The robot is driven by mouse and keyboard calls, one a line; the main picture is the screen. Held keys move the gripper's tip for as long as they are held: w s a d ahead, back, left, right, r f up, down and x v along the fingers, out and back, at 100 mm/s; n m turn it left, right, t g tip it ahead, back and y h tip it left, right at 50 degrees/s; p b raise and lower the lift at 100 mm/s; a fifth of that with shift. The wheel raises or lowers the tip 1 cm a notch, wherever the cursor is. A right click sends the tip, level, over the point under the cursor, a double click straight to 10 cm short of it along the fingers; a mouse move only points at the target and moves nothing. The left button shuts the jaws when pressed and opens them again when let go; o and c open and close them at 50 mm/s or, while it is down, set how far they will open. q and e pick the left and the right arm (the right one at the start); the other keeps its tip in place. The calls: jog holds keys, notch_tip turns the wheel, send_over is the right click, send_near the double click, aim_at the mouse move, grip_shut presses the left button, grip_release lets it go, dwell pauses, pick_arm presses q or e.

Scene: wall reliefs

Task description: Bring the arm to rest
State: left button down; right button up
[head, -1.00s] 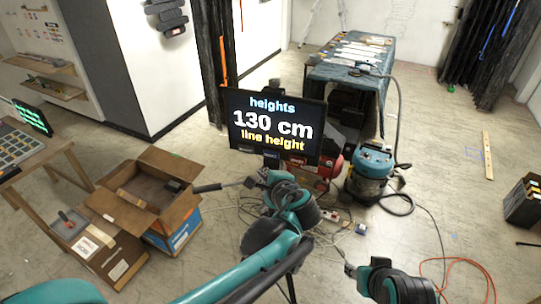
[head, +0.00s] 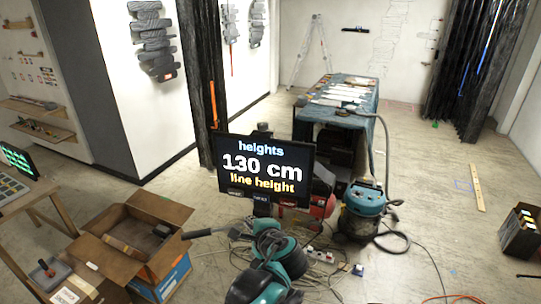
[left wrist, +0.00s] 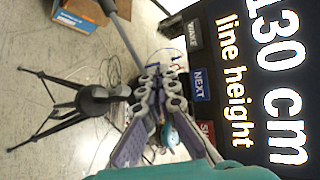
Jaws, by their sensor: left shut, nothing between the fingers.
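My left arm comes up from the bottom of the head view, teal and black. Its gripper (head: 240,233) is small there, left of the wrist and near the lower left of a black screen (head: 266,170). The screen reads "heights 130 cm line height". In the left wrist view the gripper (left wrist: 162,82) shows grey links and purple pads, its fingers shut with nothing between them. The screen's lower edge (left wrist: 222,95) with labelled buttons is right of the fingers. I cannot tell the exact gap. My right gripper is in neither view.
A black tripod (left wrist: 62,130) stands left of the fingers in the left wrist view. An open cardboard box (head: 110,262) is at the lower left. A blue vacuum (head: 362,208) with a hose and loose cables is right of the screen. Floor farther right is mostly clear.

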pick_arm(q)
jog(key=s+a+f+n+g+h+b, duration=0.1)
jog(key=s+f+n+b, duration=0.4)
jog(key=f, duration=0.6)
jog(key=s+a+f+n+g+h+b, duration=0.1)
jog(key=s+a+f+n+h+b, duration=0.2)
jog(key=s+f+b, duration=0.6)
jog(key=s+a+f+n+g+h+b, duration=0.2)
jog(key=s+a+f+n+b, duration=0.2)
jog(key=s+f+n+b, duration=0.3)
notch_tip(320, 180, down, 6)
jog(key=b, duration=0.3)
jog(key=shift+s+n, duration=0.15)
jog(key=shift+n, duration=0.15)
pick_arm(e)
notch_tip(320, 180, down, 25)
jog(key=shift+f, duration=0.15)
pick_arm(q)
jog(key=shift+f, duration=0.1)
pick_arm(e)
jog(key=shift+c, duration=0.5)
pick_arm(q)
jog(key=shift+d, duration=0.1)
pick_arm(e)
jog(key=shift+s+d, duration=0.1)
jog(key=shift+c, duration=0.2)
